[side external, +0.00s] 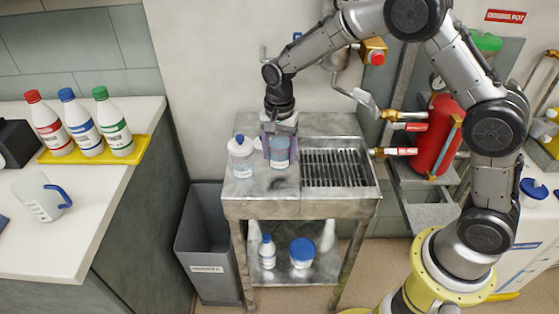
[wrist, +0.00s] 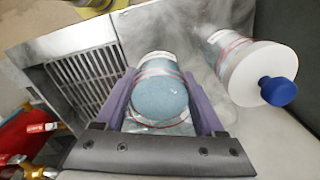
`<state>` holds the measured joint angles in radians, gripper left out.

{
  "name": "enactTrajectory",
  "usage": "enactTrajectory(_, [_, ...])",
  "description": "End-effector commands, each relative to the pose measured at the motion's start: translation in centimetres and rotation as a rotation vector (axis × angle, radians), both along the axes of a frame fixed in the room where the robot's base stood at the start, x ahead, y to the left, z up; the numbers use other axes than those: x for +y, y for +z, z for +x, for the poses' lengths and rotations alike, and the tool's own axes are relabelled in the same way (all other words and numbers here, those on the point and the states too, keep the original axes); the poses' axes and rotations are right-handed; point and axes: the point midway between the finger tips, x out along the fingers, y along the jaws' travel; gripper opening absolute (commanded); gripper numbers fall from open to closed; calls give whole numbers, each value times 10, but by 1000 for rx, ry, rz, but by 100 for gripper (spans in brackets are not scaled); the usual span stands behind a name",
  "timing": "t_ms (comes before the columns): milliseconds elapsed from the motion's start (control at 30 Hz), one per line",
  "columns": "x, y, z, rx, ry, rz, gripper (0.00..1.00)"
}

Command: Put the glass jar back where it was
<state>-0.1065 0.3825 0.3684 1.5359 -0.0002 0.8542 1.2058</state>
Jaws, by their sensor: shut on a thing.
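The glass jar (side external: 279,152) with blue-grey contents stands on or just above the left, flat part of the metal sink stand (side external: 262,207). My gripper (side external: 278,143) comes down from above and is shut on the jar. In the wrist view the jar (wrist: 160,92) sits between the two purple fingers of my gripper (wrist: 162,100). A second jar (side external: 240,158) with a white lid and blue knob stands just left of it. In the wrist view this lidded jar (wrist: 250,68) shows at the upper right, apart from the held jar. I cannot tell whether the held jar's base touches the metal.
A slatted drain grate (side external: 335,168) lies right of the held jar. Red-handled taps and a red cylinder (side external: 436,135) are further right. A grey bin (side external: 207,245) stands left of the stand. Several bottles on a yellow tray (side external: 60,158) and a jug (side external: 42,197) are on the left counter.

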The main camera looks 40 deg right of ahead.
Motion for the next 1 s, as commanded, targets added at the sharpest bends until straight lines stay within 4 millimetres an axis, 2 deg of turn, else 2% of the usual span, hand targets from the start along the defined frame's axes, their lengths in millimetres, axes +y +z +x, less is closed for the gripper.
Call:
enactTrajectory(200, [0,-28,0,-1,0,0,0])
enactTrajectory(600, [0,-33,0,-1,0,0,0])
enactTrajectory(633, [0,-33,0,1,0,0,76])
enactTrajectory(767, [0,-33,0,1,0,0,100])
enactTrajectory(1000, [0,-33,0,0,0,0,100])
